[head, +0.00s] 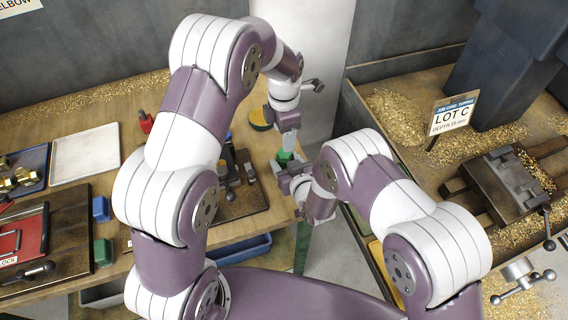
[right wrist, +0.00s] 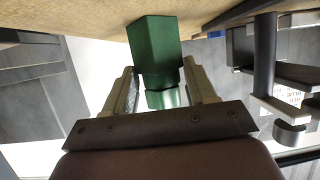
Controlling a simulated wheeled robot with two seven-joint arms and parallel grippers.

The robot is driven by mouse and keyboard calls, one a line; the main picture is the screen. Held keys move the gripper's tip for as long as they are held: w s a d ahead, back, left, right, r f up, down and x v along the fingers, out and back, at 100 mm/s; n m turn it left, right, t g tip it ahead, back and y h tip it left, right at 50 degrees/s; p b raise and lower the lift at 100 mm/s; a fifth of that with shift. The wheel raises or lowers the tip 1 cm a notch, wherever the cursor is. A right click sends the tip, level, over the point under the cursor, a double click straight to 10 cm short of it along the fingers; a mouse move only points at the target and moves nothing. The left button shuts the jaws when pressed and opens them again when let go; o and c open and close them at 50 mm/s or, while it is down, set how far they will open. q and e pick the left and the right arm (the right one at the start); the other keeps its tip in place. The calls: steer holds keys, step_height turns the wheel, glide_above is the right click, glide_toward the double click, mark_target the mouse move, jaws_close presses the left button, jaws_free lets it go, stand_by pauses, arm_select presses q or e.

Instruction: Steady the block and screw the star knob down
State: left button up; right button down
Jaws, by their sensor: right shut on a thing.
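A green block (head: 284,157) stands near the right edge of the wooden bench, between my two grippers. My right gripper (head: 286,171) is shut on it from the front right. In the right wrist view the green block (right wrist: 154,42) has flat facets and a narrower part between the two fingers (right wrist: 161,88). My left gripper (head: 290,143) points down from above, right over the block. Its fingers are too small and overlapped to tell whether they are open or shut, or touch the block. I cannot make out the star knob.
A brown fixture plate (head: 243,206) with grey clamps lies just left of the grippers. A white tray (head: 86,152), a blue block (head: 101,209) and another green block (head: 103,252) are further left. A chip-covered bench with a vise (head: 504,184) and LOT C sign (head: 452,115) is at right.

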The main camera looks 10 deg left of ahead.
arm_select(q)
steer(key=shift+f, duration=3.95)
steer(key=c, duration=1.1)
steer(key=shift+o, duration=0.2)
steer(key=m, duration=0.3)
steer(key=o, duration=1.2)
steer(key=shift+c, duration=0.2)
steer(key=shift+r, duration=0.1)
